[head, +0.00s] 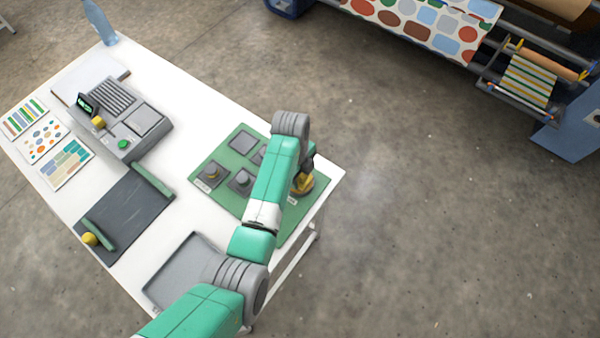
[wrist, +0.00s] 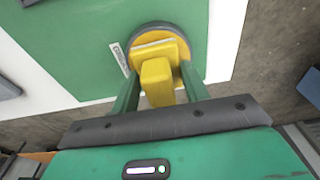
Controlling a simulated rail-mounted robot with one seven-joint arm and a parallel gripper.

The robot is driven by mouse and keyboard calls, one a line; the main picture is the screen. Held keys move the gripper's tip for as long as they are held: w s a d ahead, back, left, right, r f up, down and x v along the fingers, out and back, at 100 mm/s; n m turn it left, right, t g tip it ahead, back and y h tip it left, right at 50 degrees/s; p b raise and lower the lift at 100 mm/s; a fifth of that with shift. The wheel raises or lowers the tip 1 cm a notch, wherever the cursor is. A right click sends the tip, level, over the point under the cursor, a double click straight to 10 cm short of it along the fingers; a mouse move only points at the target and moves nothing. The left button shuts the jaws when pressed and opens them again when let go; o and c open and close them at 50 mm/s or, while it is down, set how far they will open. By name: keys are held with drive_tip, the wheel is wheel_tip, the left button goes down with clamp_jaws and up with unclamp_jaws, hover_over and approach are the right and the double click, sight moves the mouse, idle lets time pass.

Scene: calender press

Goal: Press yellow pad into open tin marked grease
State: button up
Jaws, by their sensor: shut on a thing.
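The yellow pad (wrist: 157,82) has a block-shaped grip and a wider base, and my gripper (wrist: 160,92) is shut on its grip. The open tin (wrist: 131,43) is round with a grey rim and a yellow inside. The pad's base overlaps the tin's opening in the wrist view; I cannot tell whether it touches the grease. A white label (wrist: 119,57) with small dark lettering lies beside the tin, too small to read surely. In the head view my gripper (head: 306,172) is at the green mat's right corner, and my arm hides part of the mat.
The green mat (head: 222,187) also holds dark square blocks (head: 211,174). A grey machine (head: 125,115), a dark slab with green bars (head: 128,212), pattern cards (head: 43,142) and a grey tray (head: 178,272) share the white table. The table's edge is close to the tin.

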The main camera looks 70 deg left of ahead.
drive_tip(key=shift+f, duration=0.4)
idle(1.4)
drive_tip(key=shift+r, duration=0.1)
wheel_tip(320, 180, up, 7)
drive_tip(key=p, duration=0.7)
